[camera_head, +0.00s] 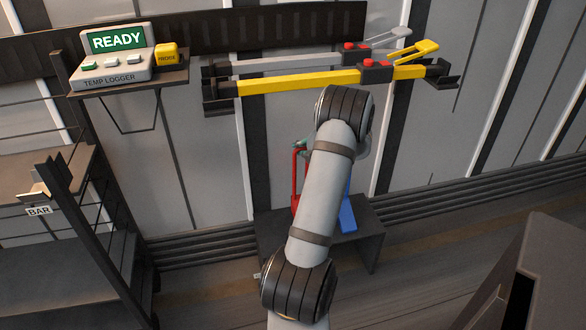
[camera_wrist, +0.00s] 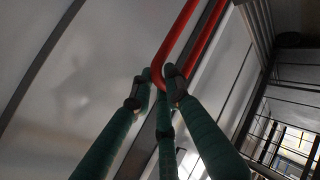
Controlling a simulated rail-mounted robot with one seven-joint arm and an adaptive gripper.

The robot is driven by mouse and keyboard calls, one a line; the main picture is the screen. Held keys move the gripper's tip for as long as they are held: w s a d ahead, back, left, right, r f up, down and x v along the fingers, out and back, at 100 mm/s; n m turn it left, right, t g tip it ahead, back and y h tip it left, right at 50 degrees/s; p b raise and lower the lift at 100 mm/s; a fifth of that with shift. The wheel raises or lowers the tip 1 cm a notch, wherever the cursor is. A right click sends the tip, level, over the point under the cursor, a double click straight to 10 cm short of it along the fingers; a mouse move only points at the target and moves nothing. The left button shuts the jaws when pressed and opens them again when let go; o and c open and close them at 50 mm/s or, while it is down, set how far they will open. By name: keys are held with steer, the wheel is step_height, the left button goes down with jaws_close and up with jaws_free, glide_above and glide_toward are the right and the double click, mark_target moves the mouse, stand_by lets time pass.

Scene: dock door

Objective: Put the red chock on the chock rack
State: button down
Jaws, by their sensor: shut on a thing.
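My gripper (camera_wrist: 160,88) is shut on the red chock's handle (camera_wrist: 188,48), a bent red bar between the green fingers in the wrist view. In the head view the red handle (camera_head: 295,180) shows left of my arm, and a bit of my green gripper (camera_head: 302,144) shows at its top. A low dark stand (camera_head: 369,240), which looks like the chock rack, is behind and below my arm. A blue chock (camera_head: 347,215) is on it. I cannot tell whether the red chock touches the stand.
Yellow (camera_head: 300,82) and grey (camera_head: 285,63) load bars lie on wall brackets above. A temp logger (camera_head: 110,75) reading READY and a yellow box (camera_head: 166,53) are on a shelf at upper left. A dark rack with a BAR label (camera_head: 38,210) stands left; a dark box (camera_head: 545,270) is lower right.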

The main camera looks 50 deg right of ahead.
steer(key=w+f+b, duration=0.3)
steer(key=w+f, duration=0.1)
steer(key=f, duration=0.2)
steer(key=shift+a, duration=0.2)
steer(key=shift+w+f+b, duration=0.1)
steer(key=shift+f+b, duration=0.15)
steer(key=shift+b, duration=0.05)
steer(key=c, duration=1.7)
jaws_free()
steer(key=shift+p+v, duration=1.75)
steer(key=shift+v, duration=4.35)
